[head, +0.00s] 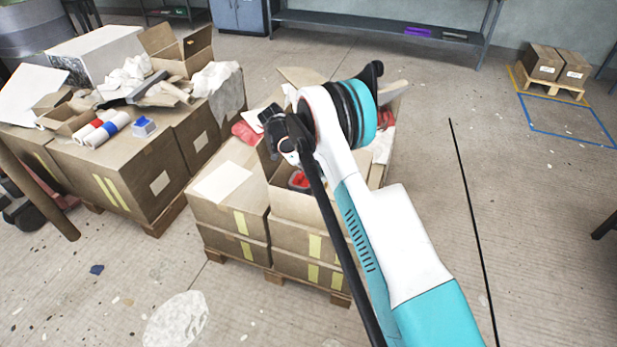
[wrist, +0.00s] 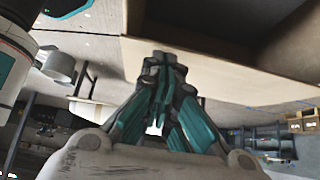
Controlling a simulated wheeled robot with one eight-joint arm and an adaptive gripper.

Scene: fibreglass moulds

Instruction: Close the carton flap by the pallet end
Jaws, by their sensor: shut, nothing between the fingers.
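An open carton (head: 297,206) stands on the pallet in the middle of the head view, with a red item inside it. My arm crosses over the carton and hides much of its opening and flaps. Raised tan flaps (head: 300,76) show behind my arm. In the wrist view, my gripper (wrist: 164,62) is shut and empty, its teal fingers together. The fingertips overlap the lower edge of a broad tan carton panel (wrist: 215,72). I cannot tell whether they touch it, or which flap it is. In the head view the fingers are not clearly seen.
A left pallet carries cartons (head: 118,170) topped with rolls, cloths and open boxes. A shelf (head: 400,32) stands at the back wall. A small pallet with two boxes (head: 545,62) is at the back right. The floor (head: 520,230) on the right is mostly clear.

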